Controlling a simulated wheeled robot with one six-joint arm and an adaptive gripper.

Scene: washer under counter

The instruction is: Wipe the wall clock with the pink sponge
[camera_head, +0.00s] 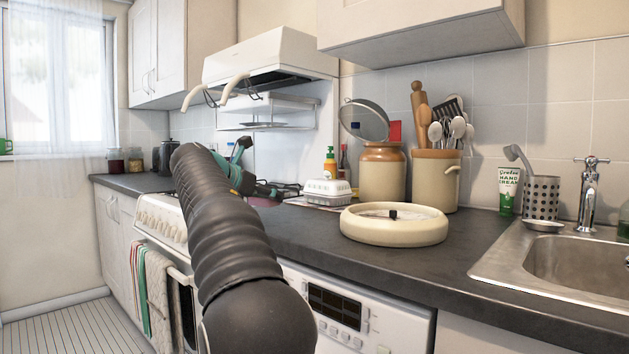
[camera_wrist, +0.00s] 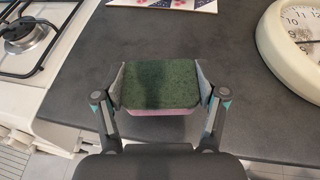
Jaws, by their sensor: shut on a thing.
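The pink sponge (camera_wrist: 158,86) has a dark green scouring face, with a pink edge showing below it in the wrist view. My gripper (camera_wrist: 160,88) is shut on its two short sides and holds it over the dark counter. In the head view, my gripper (camera_head: 268,191) is partly hidden behind my arm, and a bit of pink (camera_head: 264,202) shows by its fingers. The wall clock (camera_head: 394,224) lies flat on the counter, a round cream-rimmed case to the right of my gripper. Its white face also shows at the wrist view's right edge (camera_wrist: 303,22). Sponge and clock are apart.
The sink (camera_head: 575,262) is at right. A gas hob (camera_wrist: 32,42) is left of the sponge. Counter between sponge and clock is clear.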

